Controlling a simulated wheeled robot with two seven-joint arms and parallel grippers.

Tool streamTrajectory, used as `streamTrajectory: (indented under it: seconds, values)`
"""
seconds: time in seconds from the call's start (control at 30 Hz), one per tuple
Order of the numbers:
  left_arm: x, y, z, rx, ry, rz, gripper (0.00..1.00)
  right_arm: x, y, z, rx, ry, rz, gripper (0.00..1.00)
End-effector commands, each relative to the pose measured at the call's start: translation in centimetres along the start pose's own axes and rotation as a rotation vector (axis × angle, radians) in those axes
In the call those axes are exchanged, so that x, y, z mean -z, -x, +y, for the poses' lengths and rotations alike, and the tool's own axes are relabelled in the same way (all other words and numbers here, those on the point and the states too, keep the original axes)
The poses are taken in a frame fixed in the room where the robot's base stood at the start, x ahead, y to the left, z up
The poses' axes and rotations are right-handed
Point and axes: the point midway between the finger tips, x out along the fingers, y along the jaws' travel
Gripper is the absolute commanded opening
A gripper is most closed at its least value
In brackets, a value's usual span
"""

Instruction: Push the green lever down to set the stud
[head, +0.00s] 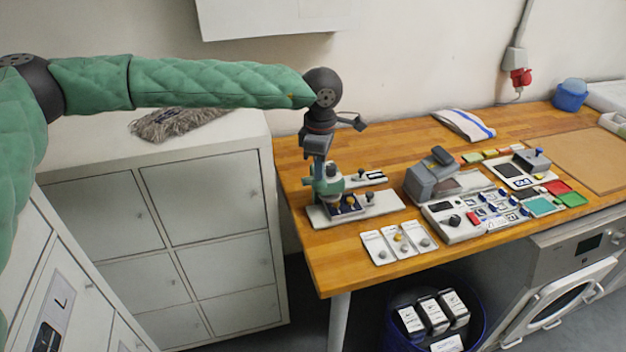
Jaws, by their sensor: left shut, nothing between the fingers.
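The stud press (329,186) is a small green device on a pale base plate (384,202) at the left end of the wooden table. My left arm, in a green quilted sleeve, reaches across from the left. Its gripper (317,172) points down at the press, shut and empty, overlapping its upper left side. I cannot tell whether the fingers touch the press. The green lever cannot be made out separately from the press body; the gripper may hide part of it. My right gripper is out of view.
White cards with small knobs (399,242) lie in front of the press. A grey device (430,180) and a panel of small parts (470,215) stand to its right. A white cabinet (205,190) is at the left, the wall behind. A blue bin (391,325) sits below the table.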

Motion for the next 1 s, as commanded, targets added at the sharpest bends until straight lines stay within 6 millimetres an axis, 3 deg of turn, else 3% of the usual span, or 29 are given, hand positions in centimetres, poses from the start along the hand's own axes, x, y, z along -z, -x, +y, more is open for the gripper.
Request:
streamTrajectory:
  seconds: [1.0]
  values:
    - [-0.5, -2.2, -0.9, 0.0, 0.001, 0.0, 0.0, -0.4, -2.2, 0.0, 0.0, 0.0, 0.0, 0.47]
